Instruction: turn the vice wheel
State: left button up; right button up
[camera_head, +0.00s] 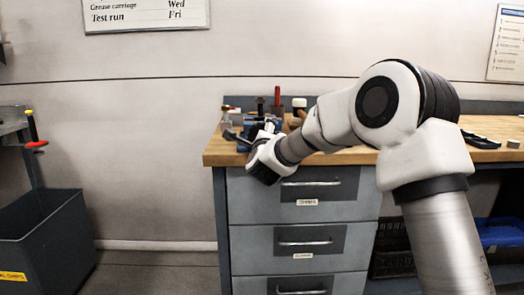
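My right arm comes in from the right and reaches across the bench front. Its wrist sits at the left end of the bench top, and the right gripper (264,130) points away from me beside a small blue and dark metal thing that looks like the vice (246,130). The wrist and gripper cover much of it. I cannot make out the vice wheel clearly, nor whether the fingers touch it or are open or shut. My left gripper is not in view.
The wooden bench top (350,157) stands over grey drawers (302,240). Tools with a red handle (277,96) and a white-headed mallet (299,103) stand behind the wrist. A dark bin (45,245) is at the left. Dark tools (480,140) lie at the right.

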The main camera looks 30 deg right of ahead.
jog(key=m+b, duration=0.4)
jog(key=b, duration=0.1)
jog(key=f+m+b, duration=0.1)
jog(key=m+b, duration=0.4)
jog(key=f+m+b, duration=0.1)
jog(key=m+b, duration=0.3)
jog(key=b, duration=0.1)
jog(key=shift+w+a+m+b, duration=0.1)
jog(key=shift+a+m+b, duration=0.05)
jog(key=shift+m+b, duration=0.2)
jog(key=m+b, duration=0.2)
jog(key=m, duration=0.1)
jog(key=shift+r+b, duration=0.15)
jog(key=shift+b, duration=0.15)
jog(key=shift+w+a+r+m+b, duration=0.1)
jog(key=shift+m+b, duration=0.25)
jog(key=shift+m, duration=0.2)
jog(key=shift+r+m+b, duration=0.1)
jog(key=shift+m+b, duration=0.2)
jog(key=shift+m, duration=0.2)
jog(key=o, duration=0.9)
jog(key=shift+o, duration=0.2)
jog(key=shift+s+r, duration=0.2)
jog(key=shift+r, duration=0.15)
